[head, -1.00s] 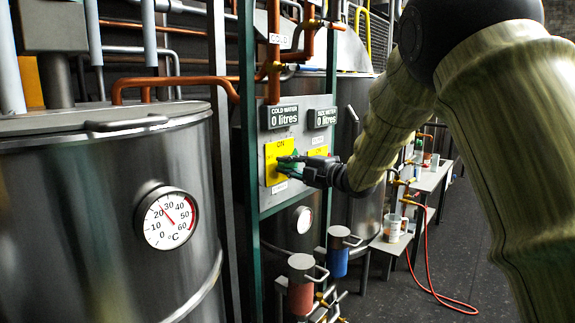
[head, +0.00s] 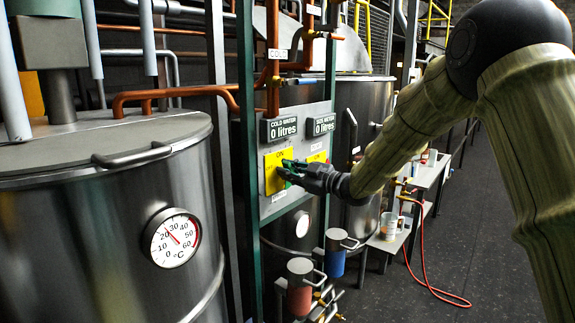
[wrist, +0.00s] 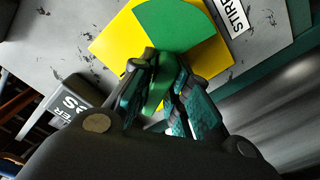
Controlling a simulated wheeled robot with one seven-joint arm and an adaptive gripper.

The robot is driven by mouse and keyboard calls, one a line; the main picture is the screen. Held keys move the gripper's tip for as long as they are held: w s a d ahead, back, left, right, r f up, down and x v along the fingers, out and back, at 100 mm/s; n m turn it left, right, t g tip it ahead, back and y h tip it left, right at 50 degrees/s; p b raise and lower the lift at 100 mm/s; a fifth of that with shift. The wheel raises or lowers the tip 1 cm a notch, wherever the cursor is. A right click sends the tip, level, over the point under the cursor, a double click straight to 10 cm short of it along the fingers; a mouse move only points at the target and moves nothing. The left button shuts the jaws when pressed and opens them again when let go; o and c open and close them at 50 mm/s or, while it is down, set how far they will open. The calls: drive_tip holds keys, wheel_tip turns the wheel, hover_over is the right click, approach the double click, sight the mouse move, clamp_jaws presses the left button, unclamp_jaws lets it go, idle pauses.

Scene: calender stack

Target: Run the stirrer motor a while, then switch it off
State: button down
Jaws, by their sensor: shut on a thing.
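The stirrer switch is a yellow plate (head: 272,185) on the grey panel (head: 300,125), with "ON" printed at its top. In the wrist view the yellow plate (wrist: 112,46) carries a green disc (wrist: 182,24) and a green handle (wrist: 157,88). A white label (wrist: 238,14) beside it begins "STIR". My gripper (head: 287,170) is at the switch. In the wrist view my gripper's teal fingers (wrist: 160,100) are shut on the green handle. The fingers hide part of the handle, and the head view does not show its angle clearly.
A second yellow plate (head: 318,156) is just right on the panel, under two "0 litres" displays. A big steel tank (head: 90,220) with a thermometer (head: 172,238) is at the left. Red (head: 299,296) and blue (head: 336,260) cylinders stand below the panel. Open floor (head: 480,210) is at the right.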

drive_tip(key=m+p, duration=0.2)
drive_tip(key=m, duration=0.1)
drive_tip(key=m+p, duration=0.1)
drive_tip(key=m, duration=0.1)
drive_tip(key=shift+w+d+r+p, duration=0.25)
drive_tip(key=shift+w+r+p, duration=0.05)
drive_tip(key=shift+p, duration=0.1)
drive_tip(key=shift+w+d+f+m+p, duration=0.1)
drive_tip(key=shift+m+p, duration=0.4)
drive_tip(key=shift+m, duration=0.3)
drive_tip(key=shift+f, duration=0.1)
drive_tip(key=c, duration=1.4)
unclamp_jaws()
drive_tip(key=v, duration=1.2)
idle(3.2)
